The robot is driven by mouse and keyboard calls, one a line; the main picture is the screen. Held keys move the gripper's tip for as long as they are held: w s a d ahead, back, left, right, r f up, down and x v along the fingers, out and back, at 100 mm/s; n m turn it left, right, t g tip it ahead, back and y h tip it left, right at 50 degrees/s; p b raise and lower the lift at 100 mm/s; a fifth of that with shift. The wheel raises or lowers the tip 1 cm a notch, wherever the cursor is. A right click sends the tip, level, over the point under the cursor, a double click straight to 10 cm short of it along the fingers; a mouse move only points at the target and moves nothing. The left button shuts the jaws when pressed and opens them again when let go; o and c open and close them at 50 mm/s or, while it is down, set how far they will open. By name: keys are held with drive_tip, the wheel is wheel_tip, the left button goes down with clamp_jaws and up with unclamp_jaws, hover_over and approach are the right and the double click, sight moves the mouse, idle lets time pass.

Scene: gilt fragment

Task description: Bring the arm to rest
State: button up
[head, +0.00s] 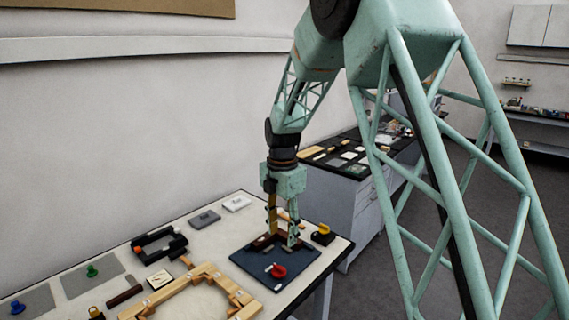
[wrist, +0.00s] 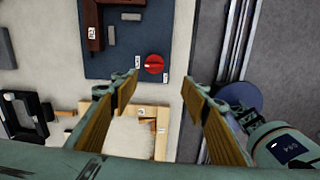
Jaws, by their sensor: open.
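My gripper (head: 281,237) hangs from the mint-green lattice arm, pointing down. In the head view it overlaps the dark blue board (head: 262,277) near the table's right side. In the wrist view the two fingers of my gripper (wrist: 161,84) are spread wide with nothing between them. That view looks past the fingers onto the table's edge and the floor, with the blue board (wrist: 112,66) beyond the left finger. A red knob (head: 278,271) sits on the board and also shows in the wrist view (wrist: 154,64). A dark brown angled piece lies on the board (wrist: 96,28).
The pale table (head: 220,225) holds a light wooden frame (head: 205,272), a black open frame (head: 160,244), a yellow-topped black block (head: 323,234) and grey plates. A second bench (head: 345,155) with small items stands behind. A wall runs along the left; grey floor is open at right.

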drive_tip(key=s+d+r+m+t, duration=0.1)
drive_tip(key=s+d+r+m, duration=0.55)
drive_tip(key=s+r, duration=0.4)
drive_tip(key=s+d+r+m+t, duration=0.1)
drive_tip(key=s+d+r+m, duration=0.55)
drive_tip(key=s+r, duration=0.4)
drive_tip(key=s+d+m, duration=0.3)
drive_tip(key=s+m, duration=0.1)
drive_tip(key=s, duration=0.6)
drive_tip(key=s+d+m+t+b, duration=0.1)
drive_tip(key=s+d+m, duration=0.2)
drive_tip(key=s, duration=0.7)
drive_tip(key=s+d+m+b, duration=0.1)
drive_tip(key=s+d+m, duration=0.2)
drive_tip(key=s+m, duration=0.3)
drive_tip(key=s, duration=0.4)
drive_tip(key=shift+s+r+m+t, duration=0.3)
drive_tip(key=shift+r+m+t, duration=0.05)
drive_tip(key=shift+m+t, duration=0.05)
